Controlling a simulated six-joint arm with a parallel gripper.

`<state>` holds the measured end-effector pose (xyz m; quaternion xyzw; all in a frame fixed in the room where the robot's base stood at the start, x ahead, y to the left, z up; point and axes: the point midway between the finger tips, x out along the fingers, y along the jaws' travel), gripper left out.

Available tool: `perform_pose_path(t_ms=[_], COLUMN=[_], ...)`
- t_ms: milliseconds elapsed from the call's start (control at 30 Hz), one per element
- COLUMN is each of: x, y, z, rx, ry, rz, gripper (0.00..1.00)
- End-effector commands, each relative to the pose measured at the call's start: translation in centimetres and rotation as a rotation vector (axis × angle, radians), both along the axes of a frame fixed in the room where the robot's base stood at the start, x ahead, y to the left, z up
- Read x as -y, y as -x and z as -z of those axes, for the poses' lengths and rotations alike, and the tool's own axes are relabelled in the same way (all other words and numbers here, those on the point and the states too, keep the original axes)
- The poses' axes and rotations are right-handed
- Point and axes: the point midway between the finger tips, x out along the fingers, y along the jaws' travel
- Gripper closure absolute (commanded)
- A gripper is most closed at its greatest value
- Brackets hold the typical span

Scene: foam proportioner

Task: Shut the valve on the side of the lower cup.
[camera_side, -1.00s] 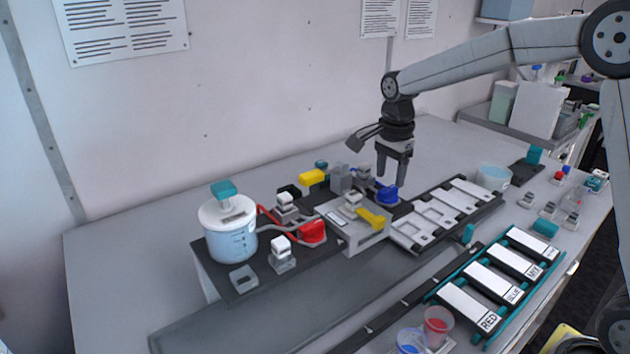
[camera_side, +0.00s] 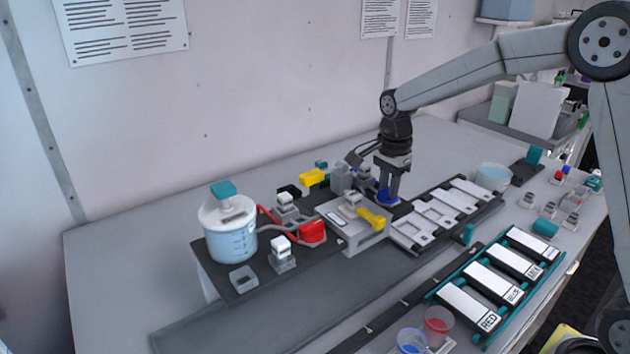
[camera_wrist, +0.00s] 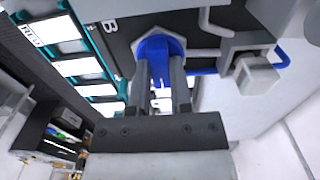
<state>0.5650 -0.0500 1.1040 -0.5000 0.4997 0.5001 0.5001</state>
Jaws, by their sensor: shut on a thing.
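A blue handle (camera_side: 384,197) stands on the dark board. It also shows in the wrist view (camera_wrist: 157,47), with a blue fin on a pale hexagonal base beside a letter B. My gripper (camera_side: 392,190) points down over it and is shut on the fin, which sits between both fingers (camera_wrist: 159,88) in the wrist view. A yellow handle (camera_side: 372,218) lies on the front of a pale grey block (camera_side: 364,240). A red handle (camera_side: 312,231) sits to its left. I cannot tell which part is the lower cup. The fingers partly hide the blue handle.
A white-lidded vessel of bluish liquid (camera_side: 230,240) stands at the board's left end. Grey clamp-like blocks (camera_side: 283,254) and another yellow part (camera_side: 312,177) crowd the board. A labelled rack (camera_side: 493,281) and small cups (camera_side: 437,323) are at front right. The table's left is clear.

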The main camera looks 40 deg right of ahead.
Motion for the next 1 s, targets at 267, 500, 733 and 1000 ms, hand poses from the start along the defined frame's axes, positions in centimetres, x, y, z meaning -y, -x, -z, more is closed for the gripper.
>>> perform_pose_path(t_ms=[267, 500, 733, 1000], x=[0.00, 0.01, 0.02, 0.02], y=[-0.01, -0.02, -0.02, -0.03], z=[-0.06, -0.06, -0.07, -0.09], rx=[0.001, 0.000, 0.000, 0.001], ry=[0.000, 0.001, 0.001, 0.001], rz=[-0.030, -0.131, -0.303, -0.555], gripper=[1.00, 1.00, 1.00, 1.00])
